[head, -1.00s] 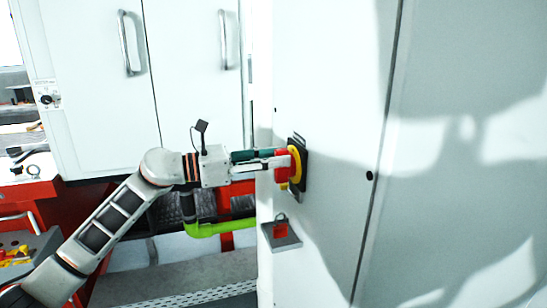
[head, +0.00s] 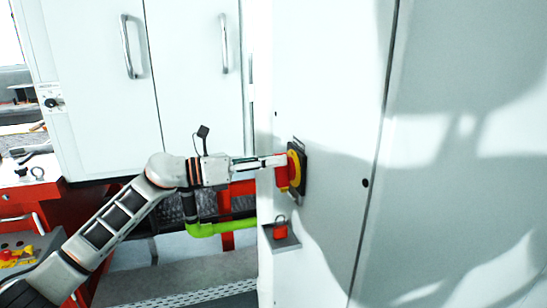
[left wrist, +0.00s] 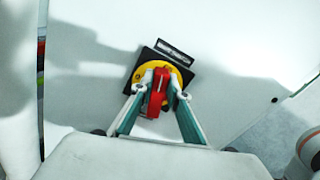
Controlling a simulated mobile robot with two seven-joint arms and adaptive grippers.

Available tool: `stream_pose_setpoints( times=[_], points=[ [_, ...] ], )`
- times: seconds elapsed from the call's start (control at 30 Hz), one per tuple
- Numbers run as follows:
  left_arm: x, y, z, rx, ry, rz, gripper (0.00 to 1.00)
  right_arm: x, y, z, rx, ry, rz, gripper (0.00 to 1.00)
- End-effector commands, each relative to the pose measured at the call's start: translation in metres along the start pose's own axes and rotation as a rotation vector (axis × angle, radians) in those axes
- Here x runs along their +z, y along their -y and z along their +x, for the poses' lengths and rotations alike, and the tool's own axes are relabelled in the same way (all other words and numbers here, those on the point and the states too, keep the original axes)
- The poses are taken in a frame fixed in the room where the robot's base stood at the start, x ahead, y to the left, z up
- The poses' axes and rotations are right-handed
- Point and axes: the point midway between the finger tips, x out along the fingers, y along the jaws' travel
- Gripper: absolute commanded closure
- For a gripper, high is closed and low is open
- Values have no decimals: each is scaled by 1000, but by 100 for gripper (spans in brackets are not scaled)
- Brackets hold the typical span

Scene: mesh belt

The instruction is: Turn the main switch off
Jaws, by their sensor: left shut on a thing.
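The main switch has a red handle (head: 282,177) on a yellow disc (head: 301,171) and a black plate, mounted on the white cabinet's side face. My left gripper (head: 277,162) reaches it from the left and is shut on the red handle. In the left wrist view the fingers (left wrist: 160,88) close on both sides of the red handle (left wrist: 157,94). The yellow disc (left wrist: 180,74) shows behind, on a tilted black plate with a pale label (left wrist: 175,49). The fingers hide part of the handle and disc. My right gripper is not in view.
A small grey shelf (head: 271,238) with a red padlock (head: 280,230) sits below the switch. White cabinet doors (head: 104,90) with handles stand behind the arm. A lime-green pipe (head: 225,226) runs low behind it. A red bench with tools is at far left.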

Motion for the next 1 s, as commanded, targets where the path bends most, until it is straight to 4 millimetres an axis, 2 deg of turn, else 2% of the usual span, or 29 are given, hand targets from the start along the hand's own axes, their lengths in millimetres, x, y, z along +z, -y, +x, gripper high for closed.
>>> stream_pose_setpoints(
  times=[0.3, 1.0],
  points=[
    [3, -6, 0, 1, 0, -303, 100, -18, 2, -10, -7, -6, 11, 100],
    [-9, -20, 0, 2, -1, -959, 100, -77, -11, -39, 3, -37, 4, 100]
  ],
)
